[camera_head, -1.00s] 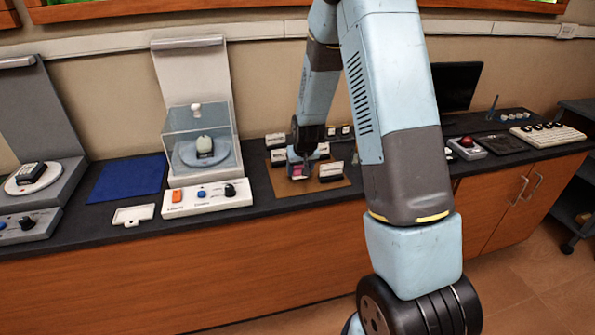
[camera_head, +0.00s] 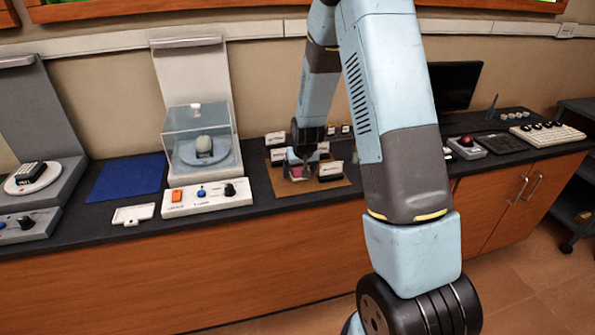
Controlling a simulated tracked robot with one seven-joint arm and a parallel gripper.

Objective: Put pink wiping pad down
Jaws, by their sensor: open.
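The pink wiping pad (camera_head: 296,172) is a small pink patch on the brown mat (camera_head: 283,188) on the dark counter, partly hidden by my gripper. My gripper (camera_head: 299,167) points down from above, right over the pad, with its fingers low around it. The gripper is open. The view is too small to tell whether the fingers touch the pad.
Small dark-and-white blocks (camera_head: 331,170) stand on the mat close to my gripper. A clear display case (camera_head: 201,137) on a white control base is to the left. A blue cloth (camera_head: 128,177) lies farther left.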

